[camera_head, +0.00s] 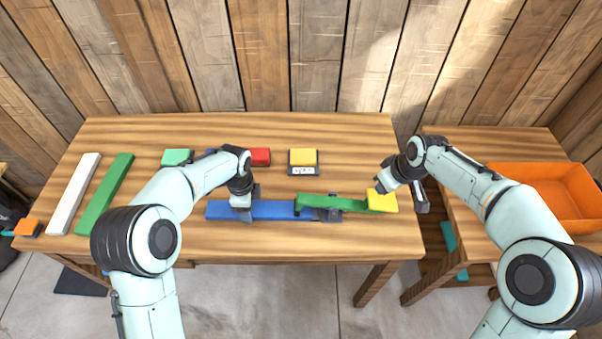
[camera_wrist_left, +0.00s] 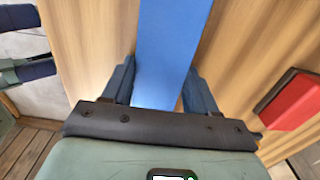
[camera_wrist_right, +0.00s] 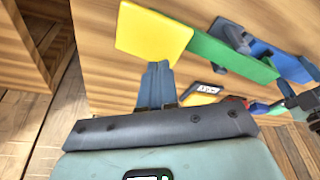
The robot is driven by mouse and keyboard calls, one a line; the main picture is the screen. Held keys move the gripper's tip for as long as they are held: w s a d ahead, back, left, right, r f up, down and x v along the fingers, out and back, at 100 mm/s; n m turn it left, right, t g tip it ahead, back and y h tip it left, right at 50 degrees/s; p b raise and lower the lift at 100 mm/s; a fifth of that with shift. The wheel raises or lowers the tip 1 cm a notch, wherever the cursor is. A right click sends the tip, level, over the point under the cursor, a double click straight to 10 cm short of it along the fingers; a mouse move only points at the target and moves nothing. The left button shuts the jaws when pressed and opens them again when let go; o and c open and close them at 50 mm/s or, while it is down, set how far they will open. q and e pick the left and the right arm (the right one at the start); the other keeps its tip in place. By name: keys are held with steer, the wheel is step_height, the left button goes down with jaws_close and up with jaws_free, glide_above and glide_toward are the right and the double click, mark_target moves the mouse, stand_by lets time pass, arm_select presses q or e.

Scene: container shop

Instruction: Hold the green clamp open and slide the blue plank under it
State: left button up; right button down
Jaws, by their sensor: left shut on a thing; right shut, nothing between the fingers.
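The blue plank (camera_head: 270,210) lies flat along the table's front part, and it also fills the middle of the left wrist view (camera_wrist_left: 170,50). My left gripper (camera_head: 243,206) is shut on its left part, one finger on each side. The green clamp (camera_head: 345,204) has a long green lever with a yellow end pad (camera_head: 382,201). The plank's right end meets the clamp, and blue shows below the lever there; the lever hides how far it reaches. My right gripper (camera_head: 383,187) is shut and empty, its fingertips at the yellow pad's edge; I cannot tell whether they touch.
A white plank (camera_head: 74,193) and a green plank (camera_head: 104,193) lie at the left. Red (camera_head: 260,157), yellow (camera_head: 303,157) and green (camera_head: 176,158) blocks line the back. An orange bin (camera_head: 545,190) stands on the right table.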

arm_select(q)
steer(key=shift+d+r, duration=0.1)
steer(key=shift+d, duration=0.05)
arm_select(e)
steer(key=shift+r, duration=2.65)
arm_select(q)
steer(key=o, duration=1.3)
steer(key=shift+c, duration=0.2)
arm_select(e)
steer(key=shift+d, duration=0.1)
arm_select(q)
step_height(320, 180, up, 13)
steer(key=p, duration=0.1)
steer(key=shift+r, duration=0.2)
arm_select(e)
steer(key=shift+w+r, duration=0.25)
steer(key=shift+r, duration=0.75)
